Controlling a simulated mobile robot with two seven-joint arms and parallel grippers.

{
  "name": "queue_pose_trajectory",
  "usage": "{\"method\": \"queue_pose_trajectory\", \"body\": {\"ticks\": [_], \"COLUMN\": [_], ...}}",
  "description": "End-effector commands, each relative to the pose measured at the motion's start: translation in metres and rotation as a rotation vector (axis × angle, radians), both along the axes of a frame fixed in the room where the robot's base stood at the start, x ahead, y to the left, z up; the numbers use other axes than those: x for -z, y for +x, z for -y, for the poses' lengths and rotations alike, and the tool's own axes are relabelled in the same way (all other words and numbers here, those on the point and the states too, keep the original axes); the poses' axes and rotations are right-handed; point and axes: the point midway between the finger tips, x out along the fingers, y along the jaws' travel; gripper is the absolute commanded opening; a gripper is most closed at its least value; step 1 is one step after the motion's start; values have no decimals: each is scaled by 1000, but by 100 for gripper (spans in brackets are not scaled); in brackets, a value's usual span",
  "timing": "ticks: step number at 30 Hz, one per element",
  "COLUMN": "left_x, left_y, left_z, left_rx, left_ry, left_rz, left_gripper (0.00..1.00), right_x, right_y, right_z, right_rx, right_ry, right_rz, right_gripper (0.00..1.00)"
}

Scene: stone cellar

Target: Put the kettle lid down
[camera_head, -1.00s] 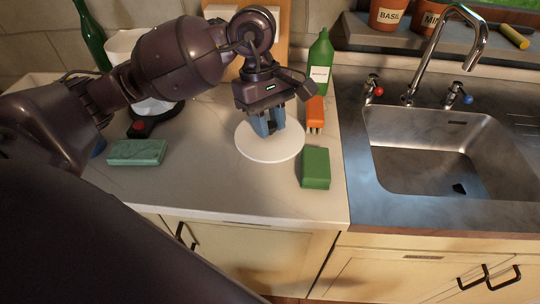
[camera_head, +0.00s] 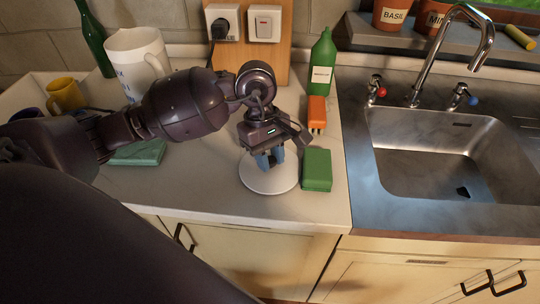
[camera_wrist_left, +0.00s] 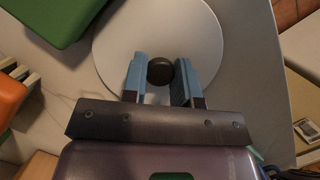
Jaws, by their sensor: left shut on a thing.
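The kettle lid (camera_head: 270,185) is a flat white disc with a dark round knob. My left gripper (camera_head: 270,159) is shut on its knob from above. In the left wrist view the knob sits between the blue fingertips (camera_wrist_left: 161,72), with the pale lid (camera_wrist_left: 205,35) spread out beyond them. The lid looks level, at or close to the countertop; I cannot tell if it touches. The white kettle (camera_head: 137,58) stands at the back left, its lower part hidden by my left arm. My right gripper is out of view.
A green box (camera_head: 317,170) lies just right of the lid. An orange brush (camera_head: 316,112) and a green bottle (camera_head: 322,65) stand behind it. A green sponge-like block (camera_head: 138,153), partly hidden, and a yellow mug (camera_head: 66,95) are left. The sink (camera_head: 430,160) is right. Bare countertop (camera_head: 210,195) lies front left.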

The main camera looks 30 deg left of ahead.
Motion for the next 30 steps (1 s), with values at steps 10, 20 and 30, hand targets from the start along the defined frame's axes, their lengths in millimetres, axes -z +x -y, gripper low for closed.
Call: {"method": "queue_pose_trajectory", "body": {"ticks": [10, 20, 30], "left_x": [3, 2, -37], "left_y": [0, 0, 5], "left_z": [0, 0, -9], "left_rx": [0, 0, -1], "left_ry": [-1, 0, 1], "left_rz": [0, 0, 5], "left_gripper": [44, 53, 53], "right_x": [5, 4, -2], "right_y": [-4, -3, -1], "right_z": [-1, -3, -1], "right_rx": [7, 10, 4], "right_ry": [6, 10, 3], "right_rz": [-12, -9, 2], "right_gripper": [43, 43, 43]}}
